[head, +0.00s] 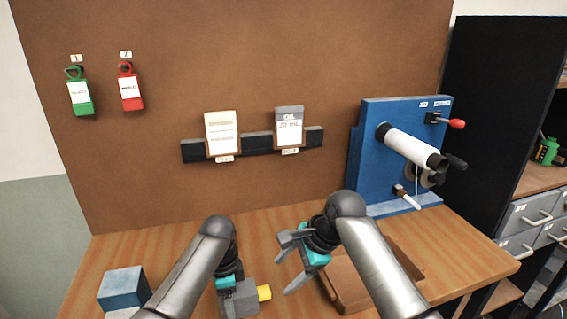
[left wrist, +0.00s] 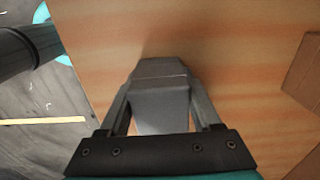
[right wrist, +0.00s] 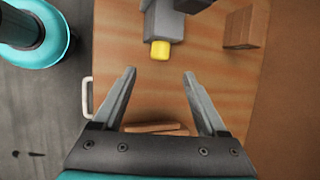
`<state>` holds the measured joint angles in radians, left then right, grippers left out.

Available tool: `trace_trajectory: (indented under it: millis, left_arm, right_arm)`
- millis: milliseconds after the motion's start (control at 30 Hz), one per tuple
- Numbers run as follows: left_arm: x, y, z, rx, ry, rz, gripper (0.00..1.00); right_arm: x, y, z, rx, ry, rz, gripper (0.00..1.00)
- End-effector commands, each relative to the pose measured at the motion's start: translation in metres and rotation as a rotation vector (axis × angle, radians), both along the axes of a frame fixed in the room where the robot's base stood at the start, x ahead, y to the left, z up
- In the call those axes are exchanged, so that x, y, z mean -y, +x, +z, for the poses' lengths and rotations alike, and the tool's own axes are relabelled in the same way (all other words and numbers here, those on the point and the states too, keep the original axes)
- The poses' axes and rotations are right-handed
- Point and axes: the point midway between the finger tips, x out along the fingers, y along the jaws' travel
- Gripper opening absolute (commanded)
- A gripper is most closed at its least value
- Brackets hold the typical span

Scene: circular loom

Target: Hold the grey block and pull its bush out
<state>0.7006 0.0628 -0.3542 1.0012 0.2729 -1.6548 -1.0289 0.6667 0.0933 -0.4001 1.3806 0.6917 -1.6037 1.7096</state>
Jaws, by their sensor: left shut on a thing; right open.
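The grey block (head: 240,299) is at the front middle of the bench, with a yellow bush (head: 264,293) sticking out of its right side. My left gripper (head: 230,283) is shut on the block, which fills the space between the fingers in the left wrist view (left wrist: 160,105). My right gripper (head: 287,265) is open and empty, to the right of the bush and apart from it. In the right wrist view, the yellow bush (right wrist: 160,50) lies beyond the open fingertips (right wrist: 160,74), with the grey block (right wrist: 165,22) behind it. The bush's inner end is hidden in the block.
A brown tray (head: 346,303) lies just right of the block, partly behind my right arm. A blue box (head: 123,286) stands at the front left. A blue machine panel (head: 365,150) with a white roller (head: 408,146) stands at the back right. The bench's back middle is clear.

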Motion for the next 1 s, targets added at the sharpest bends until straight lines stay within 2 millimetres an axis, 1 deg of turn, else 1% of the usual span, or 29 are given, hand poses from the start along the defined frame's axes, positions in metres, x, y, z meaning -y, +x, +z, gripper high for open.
trace_trajectory:
  millis: [33,300,500,700,1000]
  left_arm:
    - [0.0,0.001,0.001,0.002,0.001,0.0,0.0]
    - [0.0,0.001,0.001,0.002,0.001,0.0,0.0]
    - [0.0,0.001,0.001,0.002,0.001,0.0,0.0]
    - [0.0,0.001,0.001,0.002,0.001,0.0,0.0]
    - [0.0,0.001,0.001,0.002,0.001,0.0,0.0]
  right_arm:
    - [-0.004,0.001,-0.007,-0.003,0.0,0.001,0.75]
    - [-0.023,0.007,-0.043,-0.003,0.001,0.002,0.75]
    - [-0.034,0.012,-0.065,-0.001,0.001,0.002,0.75]
    - [-0.039,0.015,-0.076,0.002,0.001,0.003,0.75]
    - [-0.041,0.015,-0.079,0.001,0.001,0.002,0.75]
